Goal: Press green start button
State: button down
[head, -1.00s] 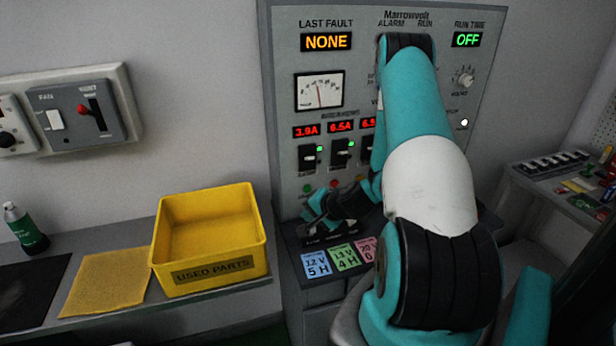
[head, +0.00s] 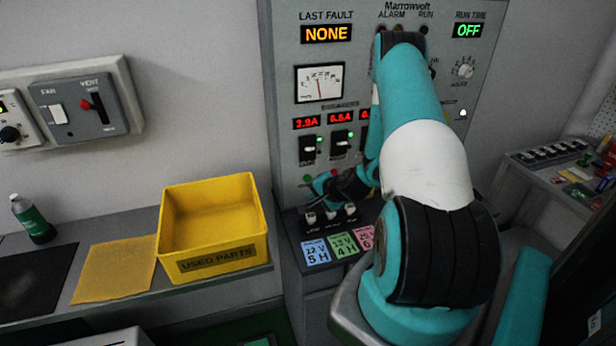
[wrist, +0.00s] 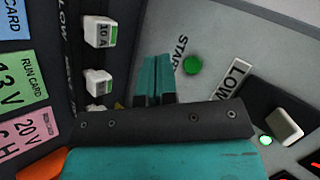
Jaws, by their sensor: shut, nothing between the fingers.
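White-handled plugs (head: 330,215) stand on the ledge below, behind coloured run cards (head: 343,245). A lit breaker switch (wrist: 285,125) is right of the button in the wrist view. A yellow used-parts bin (head: 217,255) stands left on the shelf. My arm covers the panel's right middle.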

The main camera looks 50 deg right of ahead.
aim_at(307, 179)
jog(key=shift+w+d, duration=0.5)
jog(key=shift+w, duration=0.35)
jog(key=shift+w+d, duration=0.5)
jog(key=shift+w, duration=0.35)
dwell(0.8)
jog(key=shift+w+d+b, duration=0.25)
jog(key=shift+w+b, duration=0.05)
jog(key=shift+w+d, duration=0.2)
jog(key=shift+w, duration=0.2)
dwell(0.6)
jog(key=shift+s, duration=0.1)
jog(key=shift+s+a, duration=0.45)
jog(key=shift+s, duration=0.2)
